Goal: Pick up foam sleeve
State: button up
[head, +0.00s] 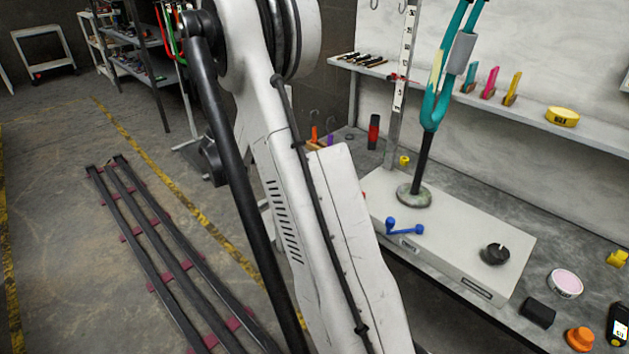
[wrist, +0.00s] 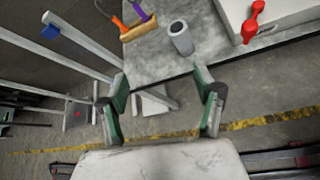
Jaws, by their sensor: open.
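A pale grey, hollow-looking cylinder (wrist: 180,38), which looks like the foam sleeve, stands on the workbench (wrist: 215,62) near its edge in the wrist view. I cannot make it out in the head view, where my arm covers that part of the bench. My gripper (wrist: 160,78) has its two green-padded fingers spread wide with nothing between them. The cylinder is beyond the fingertips, slightly right of centre, and apart from them. In the head view my gripper is hidden. A grey sleeve-like piece (head: 461,53) also sits on the teal frame.
A wooden block (wrist: 138,28) with orange and purple tools stands left of the cylinder. A shelf (head: 480,100) runs along the wall.

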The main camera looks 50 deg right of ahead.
jog(key=s+d+f+b, duration=0.1)
jog(key=d+f+b, duration=0.1)
jog(key=d+f, duration=0.3)
jog(key=s+d+f+n+g+h+b, duration=0.1)
jog(key=s+d+f+b, duration=0.1)
jog(key=d+f, duration=0.3)
jog(key=s+d+f+n+g+b, duration=0.1)
jog(key=d+f+b, duration=0.1)
jog(key=d+f, duration=0.4)
jog(key=shift+s+d+f+h+b, duration=0.1)
jog(key=shift+d+h+b, duration=0.1)
jog(key=shift+d, duration=0.75)
jog(key=shift+s+d+h+b, duration=0.1)
jog(key=shift+d+b, duration=0.1)
jog(key=shift+d, duration=1.05)
jog(key=shift+c, duration=0.5)
jog(key=c, duration=0.8)
